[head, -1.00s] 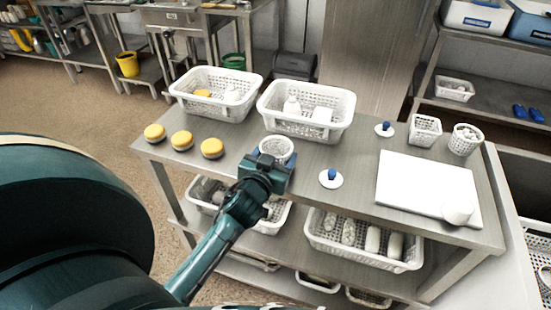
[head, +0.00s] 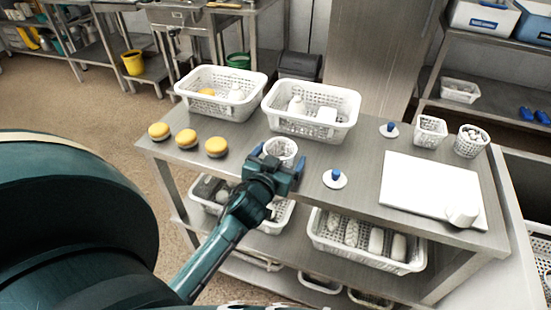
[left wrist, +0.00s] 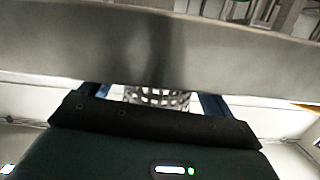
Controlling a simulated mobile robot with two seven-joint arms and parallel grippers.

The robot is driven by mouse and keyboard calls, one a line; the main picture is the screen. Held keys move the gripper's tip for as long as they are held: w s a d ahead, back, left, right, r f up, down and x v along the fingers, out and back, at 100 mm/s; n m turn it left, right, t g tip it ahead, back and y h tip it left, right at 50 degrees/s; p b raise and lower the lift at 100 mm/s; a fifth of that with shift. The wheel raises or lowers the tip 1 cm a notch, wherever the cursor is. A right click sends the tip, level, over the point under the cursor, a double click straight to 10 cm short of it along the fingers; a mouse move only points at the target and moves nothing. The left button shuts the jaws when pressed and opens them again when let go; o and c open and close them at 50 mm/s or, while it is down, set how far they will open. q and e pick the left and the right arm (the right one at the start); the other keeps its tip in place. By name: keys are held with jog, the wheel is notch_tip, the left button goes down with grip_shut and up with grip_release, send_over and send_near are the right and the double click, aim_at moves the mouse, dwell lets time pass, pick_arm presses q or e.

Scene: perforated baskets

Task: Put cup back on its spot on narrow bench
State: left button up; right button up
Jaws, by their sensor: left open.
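A small white perforated cup (head: 283,147) stands upright near the front edge of the metal bench (head: 240,140). My left gripper (head: 279,160) is open at the bench's front edge, with one blue finger on each side of the cup. The left wrist view shows the perforated cup (left wrist: 157,97) between the two fingers of the left gripper (left wrist: 155,103), with gaps at its sides. The gripper body hides part of the cup. A plain white cup (head: 462,215) is at the front right corner of the white board (head: 425,180). My right gripper is not in view.
Two white baskets (head: 220,112) (head: 310,132) stand behind the cup. Several yellow-topped round items (head: 186,138) lie to its left. A white disc with a blue knob (head: 335,179) lies to its right. Small perforated containers (head: 430,130) stand at the back right.

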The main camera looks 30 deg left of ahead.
pick_arm(q)
jog(key=b+v, duration=0.1)
jog(key=v, duration=1)
jog(key=s+d+f+m+g+h+p, duration=0.4)
jog(key=s+d+f+h, duration=0.3)
jog(key=d+f, duration=0.3)
jog(key=s+d+g+p, duration=0.1)
jog(key=d, duration=0.2)
jog(key=shift+s+d+m, duration=0.3)
jog(key=shift+s, duration=0.1)
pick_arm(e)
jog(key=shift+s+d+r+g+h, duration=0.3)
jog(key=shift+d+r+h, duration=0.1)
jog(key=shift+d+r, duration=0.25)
